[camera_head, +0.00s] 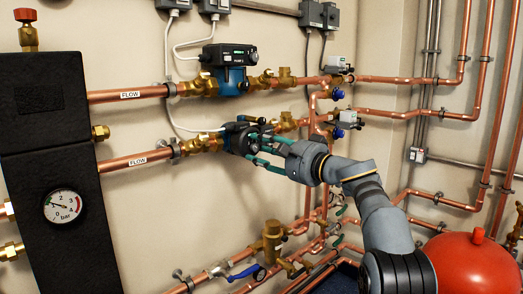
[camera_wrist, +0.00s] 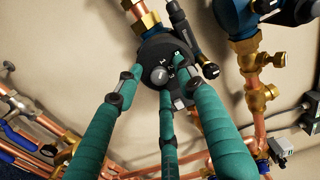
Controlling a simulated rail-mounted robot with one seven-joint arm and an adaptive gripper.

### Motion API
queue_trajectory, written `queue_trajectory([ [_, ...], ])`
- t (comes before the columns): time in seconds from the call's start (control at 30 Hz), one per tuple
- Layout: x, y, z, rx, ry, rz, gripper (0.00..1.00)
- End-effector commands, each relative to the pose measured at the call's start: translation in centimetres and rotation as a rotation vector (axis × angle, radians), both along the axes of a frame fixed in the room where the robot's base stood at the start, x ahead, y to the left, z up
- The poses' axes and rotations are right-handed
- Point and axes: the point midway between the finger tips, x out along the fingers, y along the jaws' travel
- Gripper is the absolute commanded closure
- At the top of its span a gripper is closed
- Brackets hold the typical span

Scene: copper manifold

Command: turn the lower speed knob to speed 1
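The lower pump (camera_head: 232,138) sits on the lower flow pipe in the head view, partly covered by my gripper (camera_head: 256,143). In the wrist view, its black round face carries a small grey speed knob (camera_wrist: 159,75) with white numbers around it. I cannot read clearly which number the knob points to. My gripper (camera_wrist: 160,84) has teal fingers spread in front of the pump face, on either side of the knob and below it. The fingers look open, with a gap to the knob; I cannot tell whether any tip touches the face.
The upper pump (camera_head: 229,68) is just above, also visible at the wrist view's top right (camera_wrist: 287,10). Copper pipes (camera_head: 315,155) and brass valves (camera_head: 272,240) lie right and below. A black manifold block (camera_head: 45,130) with a gauge (camera_head: 63,206) stands left. A red vessel (camera_head: 470,265) is lower right.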

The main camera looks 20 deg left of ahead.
Motion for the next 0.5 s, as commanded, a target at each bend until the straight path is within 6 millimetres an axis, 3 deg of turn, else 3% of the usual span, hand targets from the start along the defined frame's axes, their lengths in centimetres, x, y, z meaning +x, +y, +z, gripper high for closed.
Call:
queue_trajectory([
  [0.27, -0.1, -0.1, 0.0, 0.0, 0.001, 0.001, 0.61],
  [0.5, -1.1, -2.3, 0.0, 0.001, 0.003, -0.001, 0.61],
])
